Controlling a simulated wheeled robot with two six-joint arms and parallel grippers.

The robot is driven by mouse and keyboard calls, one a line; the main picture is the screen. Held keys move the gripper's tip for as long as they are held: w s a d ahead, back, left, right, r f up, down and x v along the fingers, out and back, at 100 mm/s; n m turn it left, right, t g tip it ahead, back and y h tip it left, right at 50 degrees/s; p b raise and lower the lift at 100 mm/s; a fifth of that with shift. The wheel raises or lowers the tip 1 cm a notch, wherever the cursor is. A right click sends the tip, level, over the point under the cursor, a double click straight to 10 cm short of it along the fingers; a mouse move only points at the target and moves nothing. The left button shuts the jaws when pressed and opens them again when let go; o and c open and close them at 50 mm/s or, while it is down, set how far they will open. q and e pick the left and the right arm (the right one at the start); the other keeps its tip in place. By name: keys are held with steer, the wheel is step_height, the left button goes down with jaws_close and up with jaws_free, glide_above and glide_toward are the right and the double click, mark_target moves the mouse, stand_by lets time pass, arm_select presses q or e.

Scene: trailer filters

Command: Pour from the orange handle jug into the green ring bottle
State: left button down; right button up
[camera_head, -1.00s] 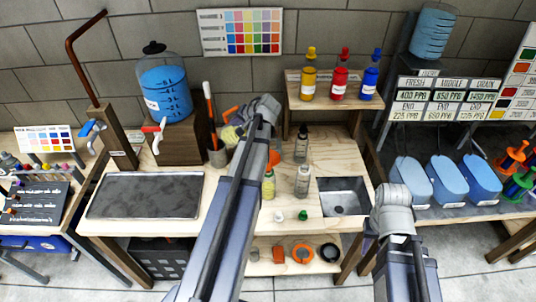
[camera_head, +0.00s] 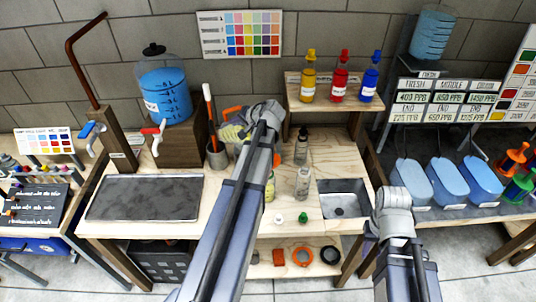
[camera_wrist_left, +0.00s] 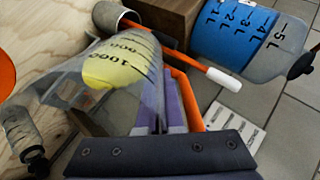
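The orange handle jug (camera_head: 232,132) is clear, with yellow liquid inside, and hangs above the bench behind my left gripper (camera_head: 262,118). The left wrist view shows the jug (camera_wrist_left: 122,62) tilted, the yellow liquid pooled near its 1000 mark. My left gripper (camera_wrist_left: 172,110) has its fingers closed at the orange handle (camera_wrist_left: 188,98). The green ring bottle (camera_head: 270,187) stands on the bench, mostly hidden by my left arm; a little yellow shows in it. My right gripper (camera_head: 393,205) is over the bench's right side, empty as far as visible; its fingertips are hidden.
Clear bottles (camera_head: 302,182) (camera_head: 301,148) stand right of my left arm. A cup with an orange rod (camera_head: 217,155) and a blue dispenser (camera_head: 166,92) stand left and behind.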

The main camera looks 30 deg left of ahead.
arm_select(q)
steer(key=shift+s+d+r+y+b, duration=0.1)
steer(key=shift+d+r+y+b, duration=0.25)
steer(key=shift+r+y+b, duration=0.25)
steer(key=shift+s+d+r+y+b, duration=0.1)
steer(key=shift+d+r+y+b, duration=0.25)
steer(key=shift+r+y, duration=0.4)
stand_by(3.6)
